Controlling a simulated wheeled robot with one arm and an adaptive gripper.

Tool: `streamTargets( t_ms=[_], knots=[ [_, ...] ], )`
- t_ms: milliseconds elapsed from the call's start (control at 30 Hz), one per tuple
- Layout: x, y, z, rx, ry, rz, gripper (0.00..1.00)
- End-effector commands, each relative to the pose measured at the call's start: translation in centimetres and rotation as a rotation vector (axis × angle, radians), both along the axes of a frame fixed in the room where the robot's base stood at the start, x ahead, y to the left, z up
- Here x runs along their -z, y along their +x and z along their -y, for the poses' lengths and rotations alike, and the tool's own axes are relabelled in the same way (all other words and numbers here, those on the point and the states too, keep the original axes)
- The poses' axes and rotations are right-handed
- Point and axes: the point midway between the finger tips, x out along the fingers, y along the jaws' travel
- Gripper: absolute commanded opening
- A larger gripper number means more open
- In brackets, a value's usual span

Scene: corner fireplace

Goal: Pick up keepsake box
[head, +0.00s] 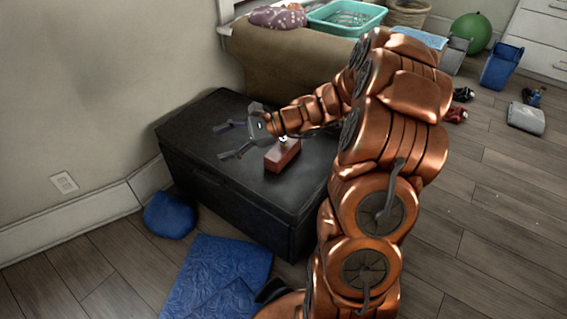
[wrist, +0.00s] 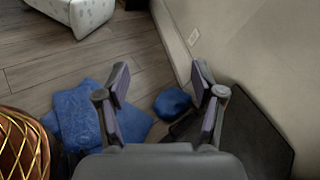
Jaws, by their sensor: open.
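The keepsake box appears to be the small reddish-brown box (head: 282,156) on top of the black chest (head: 225,185) in the head view. Something small and pale shows at its top, too small to make out. My gripper (head: 228,142) is open and empty above the chest, to the left of the box, with its fingers pointing left, away from it. I cannot tell whether my wrist touches the box. The box is not visible there.
A blue cushion (head: 170,215) and a blue cloth (head: 217,278) lie on the floor beside the chest. The wall stands close behind it. A brown padded piece (head: 290,62) and a teal basket (head: 346,17) are at the back. Toys lie on the floor at right.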

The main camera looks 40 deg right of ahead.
Motion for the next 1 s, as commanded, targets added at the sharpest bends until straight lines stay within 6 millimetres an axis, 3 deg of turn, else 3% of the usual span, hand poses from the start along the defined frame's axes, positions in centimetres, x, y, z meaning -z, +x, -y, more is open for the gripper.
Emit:
streamTargets(
  t_ms=[33, 300, 500, 600, 800, 1000],
  knots=[
    [2.7, 1.0, 2.0, 0.06, 0.04, -0.013, 0.68],
    [10.5, 4.9, 13.0, 0.375, 0.243, -0.053, 0.68],
    [16.7, 5.6, 21.6, 0.592, 0.375, -0.072, 0.68],
    [18.9, 5.4, 25.0, 0.673, 0.422, -0.074, 0.68],
    [21.3, 4.9, 28.5, 0.761, 0.475, -0.079, 0.68],
    [21.5, 6.2, 28.3, 0.769, 0.48, -0.079, 0.68]
  ],
)
